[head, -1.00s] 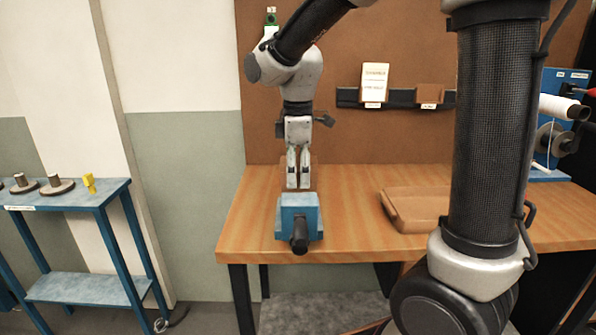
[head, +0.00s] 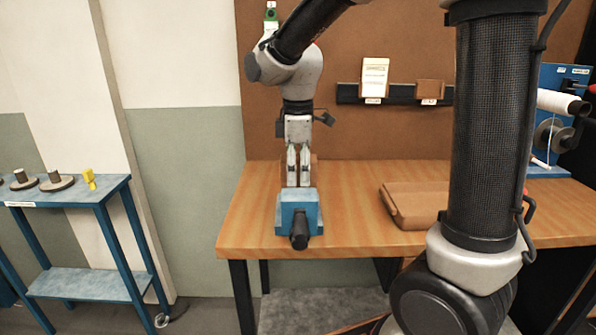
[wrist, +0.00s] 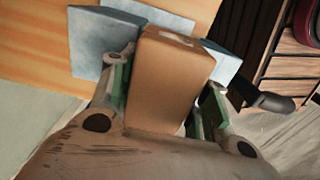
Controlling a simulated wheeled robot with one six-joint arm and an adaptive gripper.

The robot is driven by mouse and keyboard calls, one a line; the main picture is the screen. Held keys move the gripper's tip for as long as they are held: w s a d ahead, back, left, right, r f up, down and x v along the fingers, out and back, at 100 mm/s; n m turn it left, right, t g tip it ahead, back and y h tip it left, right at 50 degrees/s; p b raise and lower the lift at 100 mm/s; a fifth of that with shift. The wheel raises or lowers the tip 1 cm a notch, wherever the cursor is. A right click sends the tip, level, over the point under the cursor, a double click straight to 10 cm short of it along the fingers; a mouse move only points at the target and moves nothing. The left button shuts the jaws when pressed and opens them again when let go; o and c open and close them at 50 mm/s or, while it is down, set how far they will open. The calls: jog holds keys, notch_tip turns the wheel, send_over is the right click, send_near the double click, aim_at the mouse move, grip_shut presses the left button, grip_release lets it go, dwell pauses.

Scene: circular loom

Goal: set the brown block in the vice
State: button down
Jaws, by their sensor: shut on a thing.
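The brown block (wrist: 170,75) fills the middle of the wrist view, between my two green-padded fingers. My gripper (head: 299,183) is shut on it and points down at the blue vice (head: 299,208), with the fingertips at the vice's top edge in the head view. The vice also shows in the wrist view (wrist: 90,45), with blue jaw parts on both sides of the block's far end. I cannot tell whether the block touches the vice's inside. In the head view the block is mostly hidden by the fingers. The vice's black handle (head: 299,235) points toward the head camera.
The vice sits near the front left of the wooden table (head: 350,215). A brown tray (head: 415,205) lies to its right. A black rack (head: 400,99) hangs on the back board. A blue side table (head: 70,195) with spools stands at the left. A spool machine is at the right.

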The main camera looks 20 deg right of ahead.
aim_at(298, 158)
jog(key=shift+f, duration=0.2)
jog(key=shift+r, duration=0.2)
dwell(1.5)
jog(key=shift+f, duration=0.15)
jog(key=c, duration=0.6)
grip_release()
jog(key=shift+f, duration=0.1)
jog(key=shift+c, duration=0.2)
notch_tip(298, 158, up, 12)
